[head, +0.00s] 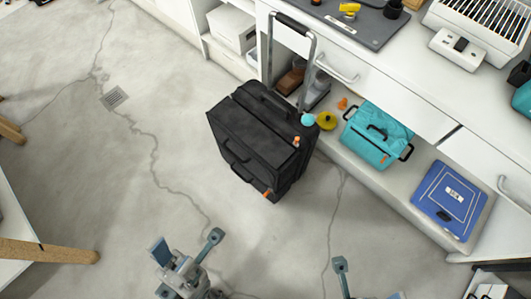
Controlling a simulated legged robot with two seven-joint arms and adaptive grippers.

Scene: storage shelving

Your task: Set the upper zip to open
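A black soft suitcase (258,140) stands on the floor in the middle of the head view, its grey telescopic handle pulled out. One orange zip pull (296,141) is at the edge of its top, on the right. Another orange pull (267,194) is lower, near the bottom front corner. The zip tracks are too small to tell open from shut. My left gripper (188,243) is open and empty, below and left of the suitcase, clear of it. My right gripper (368,280) is partly cut off at the bottom edge, its fingers apart, away from the suitcase.
White shelving (380,195) runs diagonally at the right, close behind the suitcase. It holds a teal bag (377,135) and a blue case (449,202). A wooden leg (50,251) juts in at the left. The floor between the grippers and suitcase is clear.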

